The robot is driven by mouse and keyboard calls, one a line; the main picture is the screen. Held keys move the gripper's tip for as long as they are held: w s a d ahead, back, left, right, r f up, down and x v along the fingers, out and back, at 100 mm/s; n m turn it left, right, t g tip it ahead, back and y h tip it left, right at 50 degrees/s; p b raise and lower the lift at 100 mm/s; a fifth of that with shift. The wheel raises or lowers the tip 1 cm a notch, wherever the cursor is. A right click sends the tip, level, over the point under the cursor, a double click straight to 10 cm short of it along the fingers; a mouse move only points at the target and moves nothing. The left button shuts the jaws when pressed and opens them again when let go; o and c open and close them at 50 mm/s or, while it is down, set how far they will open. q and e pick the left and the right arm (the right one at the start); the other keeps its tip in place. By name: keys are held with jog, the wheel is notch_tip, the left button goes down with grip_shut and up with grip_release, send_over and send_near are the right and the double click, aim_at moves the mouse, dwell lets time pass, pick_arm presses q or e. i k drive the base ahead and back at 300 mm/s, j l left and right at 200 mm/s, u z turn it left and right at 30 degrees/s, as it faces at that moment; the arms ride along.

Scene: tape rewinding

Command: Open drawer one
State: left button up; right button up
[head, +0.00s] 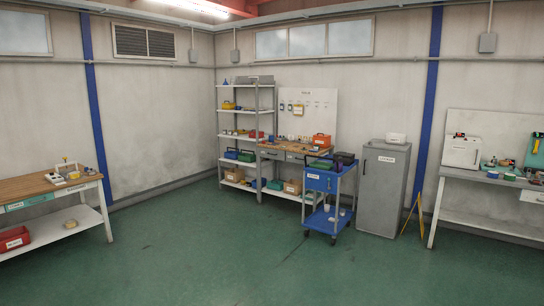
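Several drawers are in the head view, all looking shut, and their labels are too small to read, so I cannot tell which is drawer one. The wooden bench at the left has a green-fronted drawer (28,201) under its top. The blue cart has a blue drawer (319,181) with a white label. The back workbench has a grey drawer front (271,154). A pale drawer front (532,196) shows under the right bench at the picture's edge. Neither of my grippers is in view.
The green floor (190,255) in front is clear. The left bench (40,186) carries small items, with a red bin (14,240) on its lower shelf. A grey cabinet (383,195), shelving rack (229,150) and yellow folded stand (411,216) are along the walls.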

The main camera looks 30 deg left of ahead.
aim_at(280, 155)
jog(key=i+j+u, duration=0.45)
jog(key=i, duration=0.15)
jog(key=i+j+u, duration=0.35)
jog(key=i, duration=0.45)
jog(key=i+u, duration=0.35)
jog(key=i, duration=3.95)
jog(key=i+z, duration=0.1)
jog(key=i, duration=1)
jog(key=i+j+z, duration=0.2)
jog(key=i+z, duration=0.2)
jog(key=i, duration=0.2)
jog(key=i+j+z, duration=0.4)
jog(key=i, duration=0.2)
jog(key=i+j+z, duration=0.4)
jog(key=i+j, duration=0.15)
